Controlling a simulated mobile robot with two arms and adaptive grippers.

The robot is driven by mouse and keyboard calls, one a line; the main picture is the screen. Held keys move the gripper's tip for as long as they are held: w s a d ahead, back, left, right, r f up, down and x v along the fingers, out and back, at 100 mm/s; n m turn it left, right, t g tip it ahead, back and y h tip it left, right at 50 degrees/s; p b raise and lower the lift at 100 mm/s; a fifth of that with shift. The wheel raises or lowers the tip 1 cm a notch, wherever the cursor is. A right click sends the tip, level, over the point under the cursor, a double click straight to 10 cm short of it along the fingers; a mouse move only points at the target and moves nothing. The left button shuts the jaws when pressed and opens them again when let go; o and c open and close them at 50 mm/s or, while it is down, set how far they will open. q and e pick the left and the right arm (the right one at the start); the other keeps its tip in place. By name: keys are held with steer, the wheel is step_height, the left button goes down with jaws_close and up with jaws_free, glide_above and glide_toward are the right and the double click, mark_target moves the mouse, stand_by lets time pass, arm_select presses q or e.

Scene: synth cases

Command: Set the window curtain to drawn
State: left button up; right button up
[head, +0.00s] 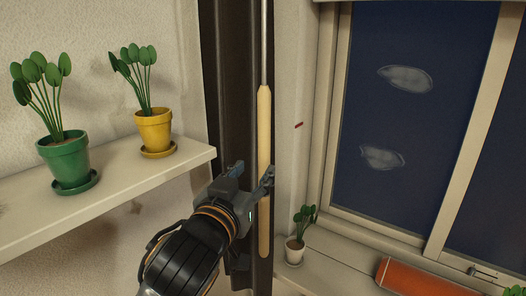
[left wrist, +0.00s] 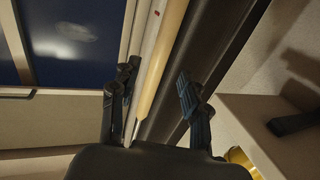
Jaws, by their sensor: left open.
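The dark brown window curtain (head: 228,70) hangs bunched in a narrow strip at the left of the window (head: 415,110); the glass is uncovered. A pale wooden wand (head: 264,120) on a thin metal rod hangs in front of the curtain. My left gripper (head: 253,173) is open at the lower part of the wand. In the left wrist view the wand (left wrist: 165,50) runs between its two spread fingers, nearer the left one; I cannot tell whether they touch. The curtain (left wrist: 225,50) lies behind. My right gripper is not in view.
A shelf (head: 115,185) at the left holds a green pot (head: 66,160) and a yellow pot (head: 155,130) with plants. The window sill holds a small white pot (head: 295,251) close to the wand's lower end and an orange-red object (head: 420,280).

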mark_target(262, 158)
arm_select(q)
steer(key=p+x, duration=0.1)
steer(key=x, duration=0.5)
steer(key=shift+w+r+p, duration=0.15)
steer(key=shift+p, duration=0.25)
steer(key=shift+w+d, duration=0.2)
steer(key=shift+w, duration=0.4)
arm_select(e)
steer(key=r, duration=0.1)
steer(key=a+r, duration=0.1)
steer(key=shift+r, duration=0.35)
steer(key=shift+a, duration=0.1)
arm_select(q)
steer(key=c, duration=0.9)
jaws_close()
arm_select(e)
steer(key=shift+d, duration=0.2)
